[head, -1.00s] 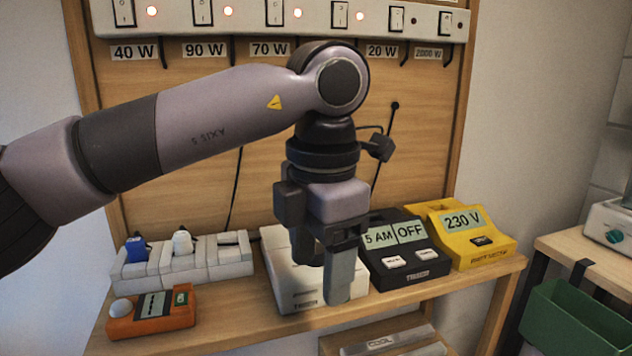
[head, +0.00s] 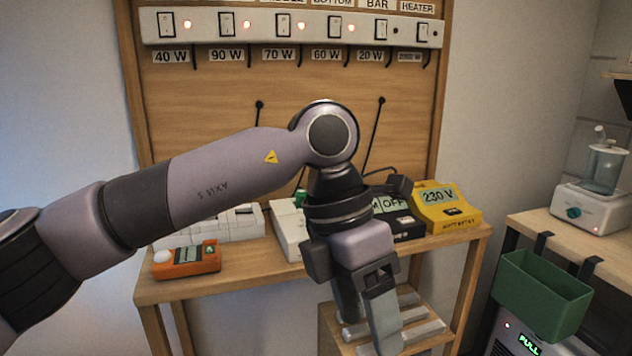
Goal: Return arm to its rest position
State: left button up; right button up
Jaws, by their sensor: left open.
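My left arm comes in from the left and bends down at its wrist. My left gripper (head: 366,322) hangs in front of the wooden bench, its fingers apart and pointing down, with nothing seen between them. It covers part of the black timer box (head: 402,228) and of the white box (head: 287,232). My right gripper is not in the picture.
A switch strip (head: 300,28) with labels runs along the wooden back panel. A green bin (head: 542,292) hangs at the right below a side table.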

pick_arm(q)
jog(key=s+d+r+n+g+h+p, duration=0.2)
jog(key=s+d+r+n+g+h, duration=0.35)
jog(key=h, duration=0.85)
jog(key=w+a+f+n+t+h+p, duration=0.1)
jog(key=w+a+n+t+h, duration=0.2)
jog(key=w+n+t+h, duration=0.5)
jog(key=w+a+f+n+t+y+p, duration=0.1)
jog(key=w+a+f+n+t+y, duration=0.1)
jog(key=a+f+n+t+y, duration=0.65)
jog(key=w+a+f+n+t+y+p, duration=0.15)
jog(key=a+f+n+t+y, duration=0.35)
jog(key=n+t, duration=0.75)
jog(key=s+a+f+n+g+y, duration=0.4)
jog(key=s+a+f+n+g, duration=0.1)
jog(key=f, duration=0.7)
jog(key=s+a+f+n+g+y+p, duration=0.1)
jog(key=s+a+f+n+g+y, duration=0.4)
jog(key=s+a+f+n, duration=0.2)
jog(key=s+a+f, duration=0.2)
jog(key=s+f, duration=0.2)
jog(key=f, duration=0.1)
jog(key=shift+s+a+g, duration=0.2)
jog(key=shift+a+g, duration=0.1)
jog(key=shift+g, duration=0.05)
